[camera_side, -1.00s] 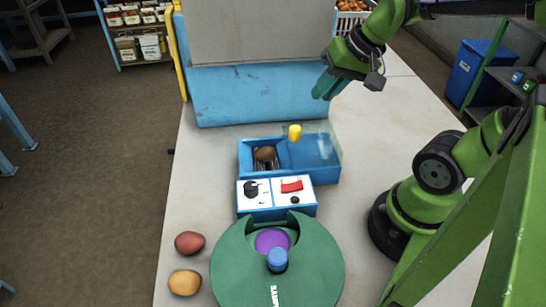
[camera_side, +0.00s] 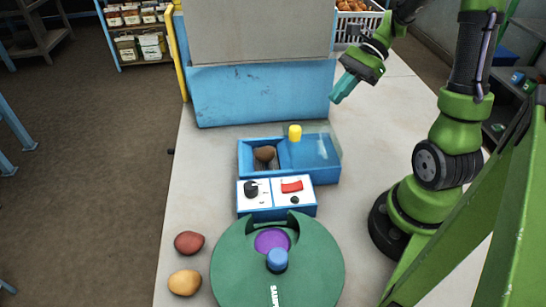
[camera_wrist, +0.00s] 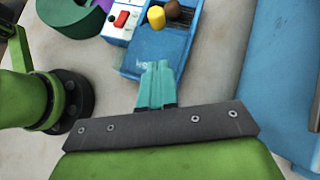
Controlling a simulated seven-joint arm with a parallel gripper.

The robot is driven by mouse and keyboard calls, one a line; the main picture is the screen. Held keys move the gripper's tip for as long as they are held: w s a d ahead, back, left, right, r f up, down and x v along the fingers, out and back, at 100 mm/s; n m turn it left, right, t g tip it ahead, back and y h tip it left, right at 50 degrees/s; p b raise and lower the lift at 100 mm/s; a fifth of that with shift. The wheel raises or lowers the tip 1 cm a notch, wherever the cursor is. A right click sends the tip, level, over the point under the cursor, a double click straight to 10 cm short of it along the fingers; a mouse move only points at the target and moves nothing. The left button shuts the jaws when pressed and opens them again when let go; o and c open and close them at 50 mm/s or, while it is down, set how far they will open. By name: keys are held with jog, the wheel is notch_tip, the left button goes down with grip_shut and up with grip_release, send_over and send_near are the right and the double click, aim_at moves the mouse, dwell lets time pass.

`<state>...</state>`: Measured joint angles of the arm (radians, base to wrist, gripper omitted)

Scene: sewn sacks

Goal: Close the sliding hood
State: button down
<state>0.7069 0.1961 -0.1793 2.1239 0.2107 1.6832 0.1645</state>
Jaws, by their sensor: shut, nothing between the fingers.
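The blue box (camera_side: 258,174) sits on the table. Its clear sliding hood (camera_side: 318,150), with a yellow knob (camera_side: 295,132), is over the right part. The left compartment is uncovered and a brown potato-like item (camera_side: 265,153) lies in it. My gripper (camera_side: 343,88) is shut and empty, in the air behind and to the right of the box, apart from the hood and knob.
A panel with a black knob and red switch (camera_side: 291,186) stands in front of the box. A green round device (camera_side: 320,270) is at the front, with a red potato (camera_side: 189,243) and a yellow one (camera_side: 184,282) on its left. A large blue-grey block (camera_side: 262,95) stands behind.

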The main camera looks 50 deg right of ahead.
aim_at(309, 132)
jog(key=x, duration=0.6)
jog(key=shift+w+a+r, duration=0.1)
jog(key=shift+w+a, duration=0.2)
jog(key=shift+a, duration=0.6)
jog(key=shift+w+a+r, duration=0.1)
jog(key=shift+w+a, duration=0.2)
jog(key=shift+a, duration=0.6)
jog(key=shift+w, duration=0.1)
jog(key=w+a, duration=0.8)
jog(key=shift+w+a, duration=0.1)
jog(key=shift+a, duration=0.1)
